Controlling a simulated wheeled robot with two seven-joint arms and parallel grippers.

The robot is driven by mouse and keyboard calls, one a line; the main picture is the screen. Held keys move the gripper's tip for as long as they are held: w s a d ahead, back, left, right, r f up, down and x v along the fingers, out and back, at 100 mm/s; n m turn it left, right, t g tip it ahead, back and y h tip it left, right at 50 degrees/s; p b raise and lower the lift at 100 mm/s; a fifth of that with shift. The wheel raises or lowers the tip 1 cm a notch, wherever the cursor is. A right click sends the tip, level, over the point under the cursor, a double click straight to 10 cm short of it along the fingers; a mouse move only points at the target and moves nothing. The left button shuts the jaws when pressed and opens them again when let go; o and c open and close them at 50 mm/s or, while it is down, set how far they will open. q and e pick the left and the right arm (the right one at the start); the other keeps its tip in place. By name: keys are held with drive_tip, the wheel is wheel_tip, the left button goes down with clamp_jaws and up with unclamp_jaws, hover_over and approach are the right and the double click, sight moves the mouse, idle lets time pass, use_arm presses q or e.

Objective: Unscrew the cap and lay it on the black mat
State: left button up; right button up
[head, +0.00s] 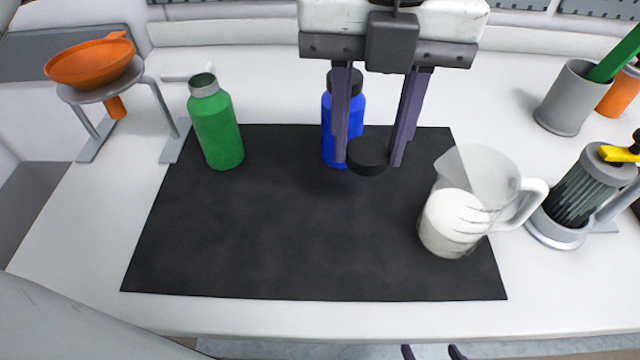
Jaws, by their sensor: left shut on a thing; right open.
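My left gripper (369,162) points down over the upper right part of the black mat (280,240). It is shut on a round black cap (367,155). The cap is level and low over the mat; I cannot tell whether it touches it. A green bottle (217,130) with a bare grey neck stands upright at the mat's upper left. A blue bottle (328,125) with a dark top stands behind my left gripper, partly hidden by its finger. My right gripper (432,352) is open, with only its fingertips showing at the bottom edge.
A clear jug (450,222) with white contents stands on the mat's right side. An orange funnel (88,65) sits in a grey stand at upper left. A grey cup (567,98) and a ribbed cylinder device (578,190) stand at right. The mat's left and front are clear.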

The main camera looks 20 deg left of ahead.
sight(359, 213)
use_arm(q)
drive_tip(key=shift+d+f+n, duration=0.1)
drive_tip(key=shift+f+n, duration=0.15)
drive_tip(key=shift+n, duration=0.05)
wheel_tip(359, 213, down, 9)
drive_tip(key=shift+r, duration=0.1)
drive_tip(key=shift+f+b, duration=0.3)
drive_tip(key=shift+f, duration=0.3)
drive_tip(key=o, duration=1.2)
drive_tip(key=shift+r, duration=0.15)
drive_tip(key=shift+c, duration=0.2)
wheel_tip(359, 213, up, 12)
drive_tip(key=shift+r+p, duration=0.1)
drive_tip(key=shift+p, duration=0.35)
